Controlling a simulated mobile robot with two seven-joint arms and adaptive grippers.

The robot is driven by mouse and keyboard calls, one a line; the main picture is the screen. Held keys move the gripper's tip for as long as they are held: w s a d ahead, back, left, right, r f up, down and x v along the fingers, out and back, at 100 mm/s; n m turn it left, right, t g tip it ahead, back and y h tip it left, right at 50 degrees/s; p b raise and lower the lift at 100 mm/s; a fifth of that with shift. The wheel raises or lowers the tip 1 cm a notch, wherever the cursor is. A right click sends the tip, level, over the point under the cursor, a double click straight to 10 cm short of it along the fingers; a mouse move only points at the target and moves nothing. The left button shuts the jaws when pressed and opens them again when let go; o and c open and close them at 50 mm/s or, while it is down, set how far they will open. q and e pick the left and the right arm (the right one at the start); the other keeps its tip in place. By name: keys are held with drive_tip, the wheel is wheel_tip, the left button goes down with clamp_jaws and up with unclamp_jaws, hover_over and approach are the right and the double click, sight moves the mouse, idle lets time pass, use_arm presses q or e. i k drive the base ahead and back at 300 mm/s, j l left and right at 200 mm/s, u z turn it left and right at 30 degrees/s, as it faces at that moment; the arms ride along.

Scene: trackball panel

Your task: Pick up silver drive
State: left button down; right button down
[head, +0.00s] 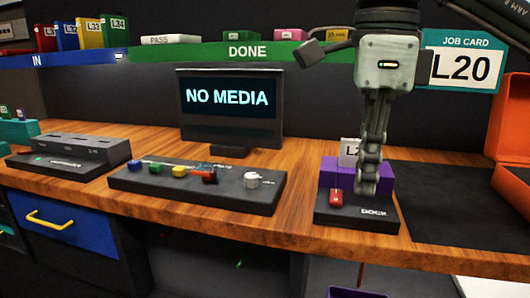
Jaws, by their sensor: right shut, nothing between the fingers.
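A pale block (347,152) with a label starting "L2" stands upright in the purple holder (328,174) on the black dock (380,219). It may be the silver drive, but my right gripper hides much of it and I cannot be sure. My right gripper (367,188) points straight down in front of the purple holder, its fingers shut together and empty. Whether the fingers touch the holder or the block I cannot tell. My left gripper is not in view.
A red switch (336,196) sits on the dock front. A control panel (219,190) with coloured knobs lies left, below the monitor (228,108) reading "NO MEDIA". A dark mat (450,205) and orange bin (510,130) are right. The job card (461,67) reads "L20".

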sight(349, 155)
drive_tip(key=k, duration=1.15)
